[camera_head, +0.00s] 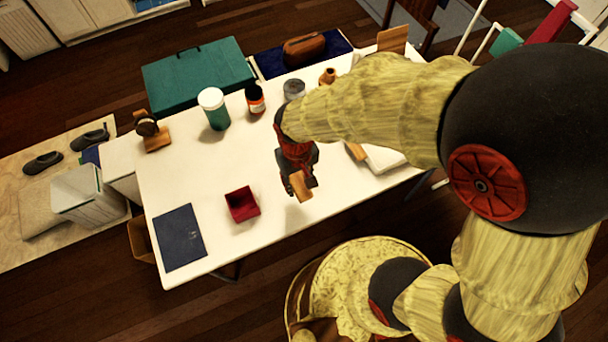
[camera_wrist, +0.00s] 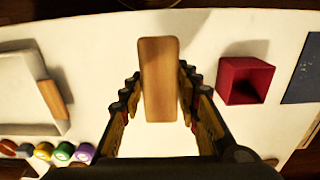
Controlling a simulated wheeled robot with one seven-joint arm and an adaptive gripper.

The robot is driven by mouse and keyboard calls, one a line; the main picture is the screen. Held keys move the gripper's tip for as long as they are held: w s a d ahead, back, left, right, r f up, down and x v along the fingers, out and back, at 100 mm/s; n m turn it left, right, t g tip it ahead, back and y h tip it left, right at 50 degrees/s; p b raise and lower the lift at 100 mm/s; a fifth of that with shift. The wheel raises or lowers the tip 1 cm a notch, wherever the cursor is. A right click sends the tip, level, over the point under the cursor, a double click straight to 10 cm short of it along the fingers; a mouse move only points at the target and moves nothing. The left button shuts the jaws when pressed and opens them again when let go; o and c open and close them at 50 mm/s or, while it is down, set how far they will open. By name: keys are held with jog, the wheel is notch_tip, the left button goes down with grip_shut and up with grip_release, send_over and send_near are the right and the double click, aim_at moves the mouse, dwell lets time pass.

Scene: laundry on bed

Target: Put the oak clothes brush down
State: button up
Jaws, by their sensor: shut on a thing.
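The oak clothes brush (camera_head: 301,187) is a plain, light-brown wooden block in the head view. My gripper (camera_head: 295,178) is shut on it over the front middle of the white table (camera_head: 190,190). In the wrist view the brush (camera_wrist: 158,75) lies lengthwise between the two fingers of my gripper (camera_wrist: 160,88). Its far end reaches past the fingertips. A soft shadow shows on the table near the brush, but I cannot tell how large any gap below it is. My arm hides part of the table's right side.
A red open box (camera_head: 242,204) and a dark blue mat (camera_head: 181,237) lie to the left. A green-and-white cup (camera_head: 214,109) and dark bottle (camera_head: 255,98) stand behind. A pale tray (camera_wrist: 25,95) and several coloured round items (camera_wrist: 63,152) show in the wrist view. Bare table surrounds the brush.

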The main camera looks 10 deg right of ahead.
jog(key=w+f+b, duration=0.1)
jog(key=w+f, duration=0.1)
jog(key=w+d+f+b, duration=0.1)
jog(key=w+f, duration=0.1)
jog(key=w+d+f+b, duration=0.1)
jog(key=w+f, duration=0.1)
jog(key=shift+w+f, duration=0.1)
jog(key=shift+f, duration=0.1)
jog(key=shift+w+d+f+b, duration=0.15)
jog(key=shift+f+b, duration=0.15)
jog(key=shift+f, duration=0.6)
jog(key=shift+w+f+b, duration=0.1)
jog(key=shift+f+b, duration=0.2)
jog(key=shift+f, duration=0.6)
jog(key=shift+f, duration=0.25)
jog(key=o, duration=1.1)
jog(key=shift+s+f, duration=0.1)
jog(key=shift+f, duration=0.05)
jog(key=shift+o, duration=0.6)
